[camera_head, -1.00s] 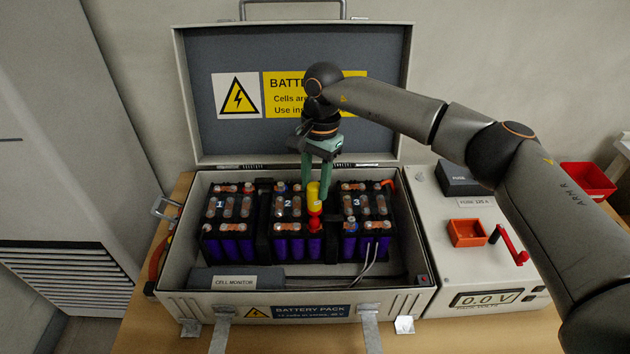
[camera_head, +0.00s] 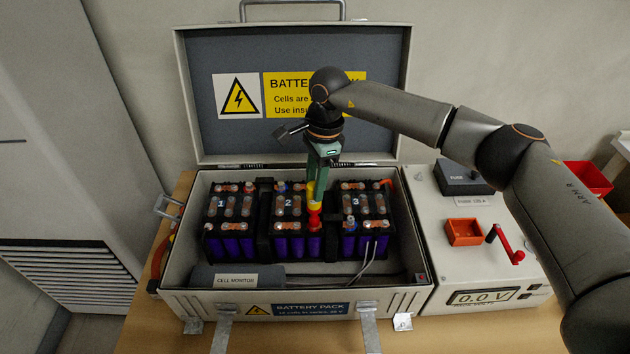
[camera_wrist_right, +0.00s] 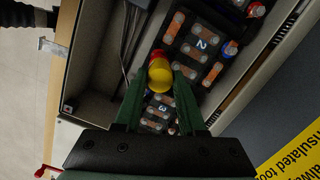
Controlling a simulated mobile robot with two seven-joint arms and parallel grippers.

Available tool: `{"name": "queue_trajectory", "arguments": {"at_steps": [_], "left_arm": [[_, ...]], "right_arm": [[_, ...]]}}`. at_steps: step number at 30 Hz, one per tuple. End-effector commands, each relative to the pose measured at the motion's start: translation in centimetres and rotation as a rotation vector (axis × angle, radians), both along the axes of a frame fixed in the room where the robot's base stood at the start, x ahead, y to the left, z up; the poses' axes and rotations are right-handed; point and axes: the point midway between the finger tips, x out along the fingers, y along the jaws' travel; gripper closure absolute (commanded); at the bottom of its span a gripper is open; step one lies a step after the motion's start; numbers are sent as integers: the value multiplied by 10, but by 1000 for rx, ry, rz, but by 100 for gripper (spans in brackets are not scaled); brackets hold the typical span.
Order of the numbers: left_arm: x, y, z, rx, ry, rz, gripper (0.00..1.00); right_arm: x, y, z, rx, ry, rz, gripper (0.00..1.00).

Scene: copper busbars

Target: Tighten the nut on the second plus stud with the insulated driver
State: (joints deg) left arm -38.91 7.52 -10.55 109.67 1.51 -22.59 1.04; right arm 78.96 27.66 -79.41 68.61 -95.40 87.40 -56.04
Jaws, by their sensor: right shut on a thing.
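The insulated driver (camera_head: 312,192) has a yellow handle and a red lower end. It stands upright over the front right corner of block 2 (camera_head: 287,205) in the open battery case. My right gripper (camera_head: 319,182) is shut on its yellow handle. In the right wrist view the handle (camera_wrist_right: 160,76) shows between the green fingers (camera_wrist_right: 159,98), with the red part beyond it. The red end hides the stud and nut beneath, so I cannot tell how it sits on them. My left gripper is not in view.
Blocks 1 (camera_head: 229,208) and 3 (camera_head: 367,205) flank block 2, with copper busbars on top. The raised lid (camera_head: 230,140) stands close behind my right wrist. A panel with an orange tray (camera_head: 464,232), red crank (camera_head: 507,245) and 0.0 V display (camera_head: 484,297) is at right.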

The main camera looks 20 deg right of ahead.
Motion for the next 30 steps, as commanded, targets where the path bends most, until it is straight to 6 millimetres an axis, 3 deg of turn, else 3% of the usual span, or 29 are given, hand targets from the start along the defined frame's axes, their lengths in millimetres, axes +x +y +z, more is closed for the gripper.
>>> {"name": "queue_trajectory", "arguments": {"at_steps": [7, 22, 30], "left_arm": [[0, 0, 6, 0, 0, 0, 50], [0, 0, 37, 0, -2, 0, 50], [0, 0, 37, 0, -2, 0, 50]], "right_arm": [[1, 0, 10, 1, -2, -1, 100], [0, 0, 59, 1, -1, 1, 100], [0, 0, 61, 0, 0, 1, 100]]}}
